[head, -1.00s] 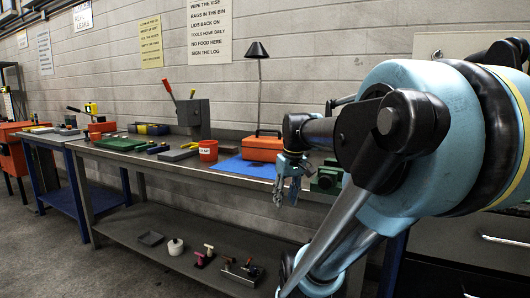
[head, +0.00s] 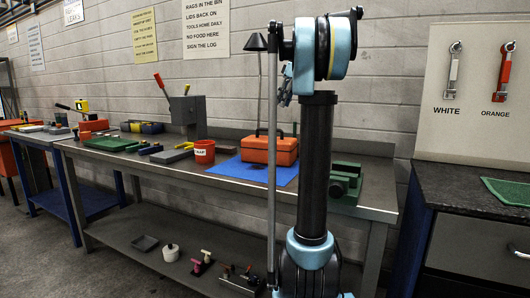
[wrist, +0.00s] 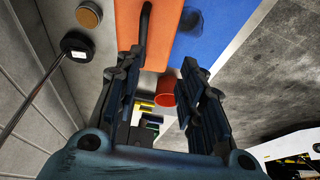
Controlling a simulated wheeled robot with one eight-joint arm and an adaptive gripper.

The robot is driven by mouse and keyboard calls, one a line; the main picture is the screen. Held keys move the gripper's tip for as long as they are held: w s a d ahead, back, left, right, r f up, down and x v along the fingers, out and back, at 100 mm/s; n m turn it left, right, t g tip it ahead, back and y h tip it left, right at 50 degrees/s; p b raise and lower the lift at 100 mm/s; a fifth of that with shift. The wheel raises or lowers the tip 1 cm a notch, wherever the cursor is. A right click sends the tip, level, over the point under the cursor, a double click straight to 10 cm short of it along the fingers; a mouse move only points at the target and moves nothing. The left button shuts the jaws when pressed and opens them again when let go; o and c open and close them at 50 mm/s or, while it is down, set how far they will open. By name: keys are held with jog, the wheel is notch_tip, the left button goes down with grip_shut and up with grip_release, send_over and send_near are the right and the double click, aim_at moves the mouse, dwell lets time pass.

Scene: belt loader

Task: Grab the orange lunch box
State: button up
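The orange lunch box (head: 264,152), with a dark handle on top, sits on a blue mat (head: 232,168) on the workbench in the head view. My arm column stands in front of its right side. In the wrist view the lunch box (wrist: 178,20) shows at the top, cut off by the frame edge, with its handle near the left fingertip. The blue mat (wrist: 218,28) lies beside it there. My gripper (wrist: 166,72) is open with nothing between the fingers. In the head view my gripper (head: 286,92) shows small above the lunch box, partly hidden by my arm.
A red bucket (head: 204,153) stands left of the mat. A black lamp (head: 256,44) stands behind the lunch box. A green vise (head: 345,180) is at the bench's right end. Trays and tools fill the left.

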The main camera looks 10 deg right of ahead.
jog(key=w+d+r, duration=0.1)
jog(key=w, duration=0.2)
send_over(269, 130)
jog(key=d, duration=0.2)
jog(key=shift+n, duration=0.3)
jog(key=f, duration=1)
jog(key=shift+s+f, duration=0.15)
jog(key=shift+s, duration=0.05)
jog(key=shift+x, duration=2.9)
grip_shut()
